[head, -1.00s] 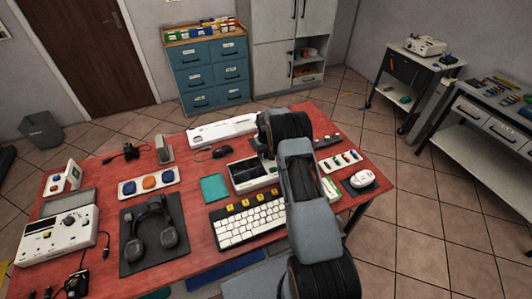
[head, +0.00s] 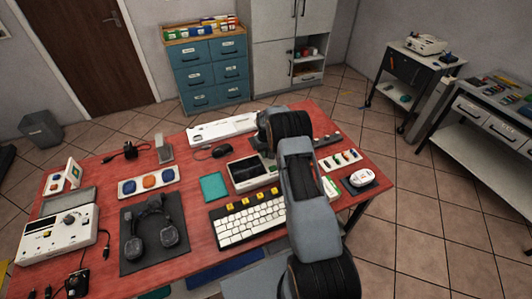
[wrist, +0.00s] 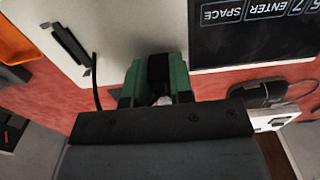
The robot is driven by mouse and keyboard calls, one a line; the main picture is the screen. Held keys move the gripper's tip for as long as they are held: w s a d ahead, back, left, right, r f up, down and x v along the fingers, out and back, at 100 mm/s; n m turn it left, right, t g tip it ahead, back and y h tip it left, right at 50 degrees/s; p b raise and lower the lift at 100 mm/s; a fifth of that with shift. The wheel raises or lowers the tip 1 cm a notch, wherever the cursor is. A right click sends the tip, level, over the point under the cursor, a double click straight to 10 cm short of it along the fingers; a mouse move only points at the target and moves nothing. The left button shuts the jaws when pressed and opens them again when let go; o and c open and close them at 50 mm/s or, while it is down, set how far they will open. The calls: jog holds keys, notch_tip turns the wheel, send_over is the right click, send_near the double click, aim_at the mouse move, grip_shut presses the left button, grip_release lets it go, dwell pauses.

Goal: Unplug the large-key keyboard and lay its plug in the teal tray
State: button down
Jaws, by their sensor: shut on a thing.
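The large-key keyboard (head: 252,222), with white keys and several yellow ones along its back edge, lies at the table's front, partly covered by my arm. The teal tray (head: 213,187) is a small flat square left of the screen device (head: 252,172). My gripper (wrist: 158,82) shows in the wrist view with green fingers shut on a small black piece (wrist: 159,68), which looks like a plug. The fingers are beside a white housing. Whether the piece is still seated in something is hidden. In the head view my arm hides the gripper.
A long white unit (head: 222,130) lies at the back edge with a black mouse (head: 213,153) in front. Headphones (head: 150,238) on a dark mat and a switch strip (head: 148,183) stand left. A white mouse (head: 362,180) lies right. Bare red table surrounds the tray's left.

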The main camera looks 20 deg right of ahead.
jog(key=shift+r, duration=0.3)
jog(key=shift+r+p, duration=0.3)
jog(key=shift+r, duration=1)
jog(key=c, duration=1.6)
grip_release()
grip_shut()
